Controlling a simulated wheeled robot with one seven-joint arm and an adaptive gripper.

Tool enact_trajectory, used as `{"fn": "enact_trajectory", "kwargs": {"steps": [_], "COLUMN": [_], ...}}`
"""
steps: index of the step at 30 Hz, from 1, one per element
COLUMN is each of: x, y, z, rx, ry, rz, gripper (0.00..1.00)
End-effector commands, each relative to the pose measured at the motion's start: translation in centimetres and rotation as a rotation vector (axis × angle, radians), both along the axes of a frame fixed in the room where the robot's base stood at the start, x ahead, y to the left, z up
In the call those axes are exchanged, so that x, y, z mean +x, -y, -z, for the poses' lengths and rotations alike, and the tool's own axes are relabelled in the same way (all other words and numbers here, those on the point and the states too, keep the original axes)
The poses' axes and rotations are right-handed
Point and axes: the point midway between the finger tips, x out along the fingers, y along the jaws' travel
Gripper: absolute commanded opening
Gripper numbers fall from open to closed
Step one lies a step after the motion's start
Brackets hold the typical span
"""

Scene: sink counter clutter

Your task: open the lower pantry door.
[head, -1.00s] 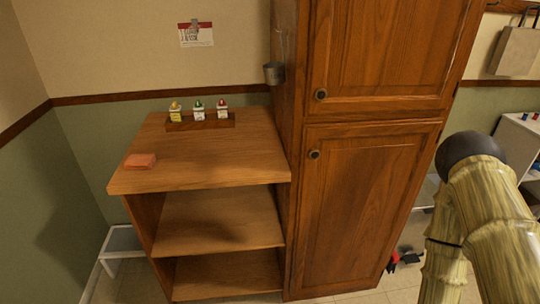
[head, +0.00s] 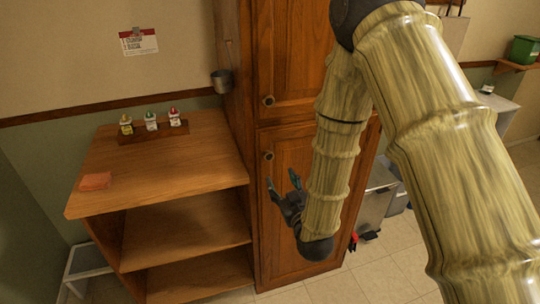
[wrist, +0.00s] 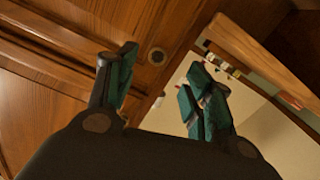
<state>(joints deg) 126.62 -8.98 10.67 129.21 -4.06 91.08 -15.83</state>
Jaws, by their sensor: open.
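The lower pantry door (head: 289,257) is a wooden panel door that looks shut, partly hidden by my arm. Its dark round knob (head: 268,156) is at the door's upper left. My gripper (head: 282,183) is open and empty in front of the door, below the knob and slightly right of it in the head view. In the wrist view my gripper (wrist: 158,90) has its dark green fingers spread. A round knob (wrist: 156,57) shows beyond them, near the left finger and apart from it.
An open wooden shelf unit (head: 160,168) stands left of the pantry, with small bottles on a rack (head: 152,131) and an orange sponge-like block (head: 96,181) on top. The upper pantry door (head: 290,55) is shut.

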Motion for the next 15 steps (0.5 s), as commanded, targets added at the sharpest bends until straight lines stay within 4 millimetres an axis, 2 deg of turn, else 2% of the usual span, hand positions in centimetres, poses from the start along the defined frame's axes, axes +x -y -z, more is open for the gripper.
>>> {"fn": "enact_trajectory", "kwargs": {"steps": [3,8,15], "x": [0.6,2.0,5.7], "y": [-0.5,-1.0,-2.2], "z": [-1.3,-1.5,-1.5], "rx": [0.001,0.002,0.002], "ry": [0.033,0.036,0.035], "rz": [-0.006,-0.006,-0.007], "gripper": [0.52,0.52,0.52]}}
